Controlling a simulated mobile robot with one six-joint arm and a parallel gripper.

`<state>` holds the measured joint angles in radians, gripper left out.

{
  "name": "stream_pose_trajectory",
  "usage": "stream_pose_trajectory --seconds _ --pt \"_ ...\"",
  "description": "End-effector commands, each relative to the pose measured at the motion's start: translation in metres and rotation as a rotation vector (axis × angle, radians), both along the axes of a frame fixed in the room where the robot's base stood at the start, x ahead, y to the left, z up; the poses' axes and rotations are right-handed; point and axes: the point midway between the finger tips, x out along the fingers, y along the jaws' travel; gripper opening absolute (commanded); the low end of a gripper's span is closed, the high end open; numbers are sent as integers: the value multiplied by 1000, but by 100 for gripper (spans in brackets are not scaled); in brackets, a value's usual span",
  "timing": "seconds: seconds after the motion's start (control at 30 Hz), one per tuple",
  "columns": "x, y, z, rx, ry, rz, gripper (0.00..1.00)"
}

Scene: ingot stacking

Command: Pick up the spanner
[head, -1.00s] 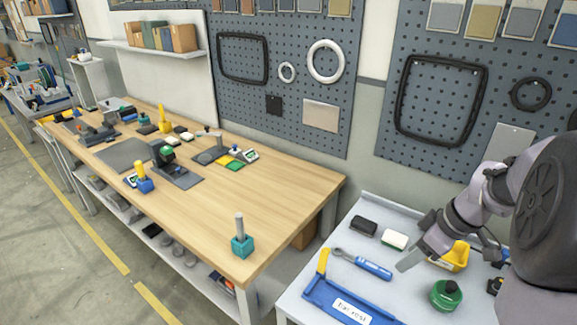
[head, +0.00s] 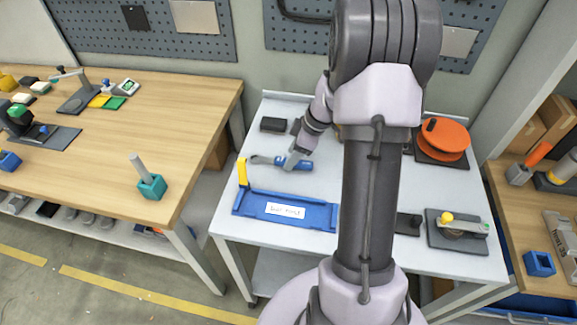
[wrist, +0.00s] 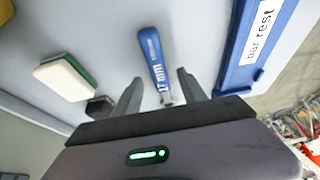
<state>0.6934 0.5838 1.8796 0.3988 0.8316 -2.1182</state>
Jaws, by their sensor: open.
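The spanner (head: 266,160) lies on the light grey table, left of my arm, with its grey open head to the left and its blue handle to the right. In the wrist view, its blue handle (wrist: 152,55) is marked 17 mm and its grey shaft runs down between the fingers. My gripper (head: 291,160) is low over the spanner, by the handle. In the wrist view, my gripper (wrist: 163,82) is open, with one finger on each side of the spanner. Whether the fingers touch it I cannot tell. The spanner's head end is hidden there.
A blue bar rest tray (head: 250,208) with a yellow post lies in front of the spanner. A black block (head: 273,125) stands behind. A white and green sponge (wrist: 67,78) lies to the left in the wrist view. An orange reel (head: 443,138) stands at right.

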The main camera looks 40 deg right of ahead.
Motion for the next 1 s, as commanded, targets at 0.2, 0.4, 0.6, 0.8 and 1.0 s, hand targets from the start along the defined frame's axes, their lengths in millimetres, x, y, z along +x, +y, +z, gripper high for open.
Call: stream_pose_trajectory --seconds 0.2,0.4,0.6,0.8,1.0 --pt "5 4 -15 0 0 0 49" --pt "4 4 -15 0 0 0 49" --pt "4 4 -17 -1 1 0 49" --pt "4 4 -18 -1 1 0 49" --pt "4 4 -18 0 1 0 27"
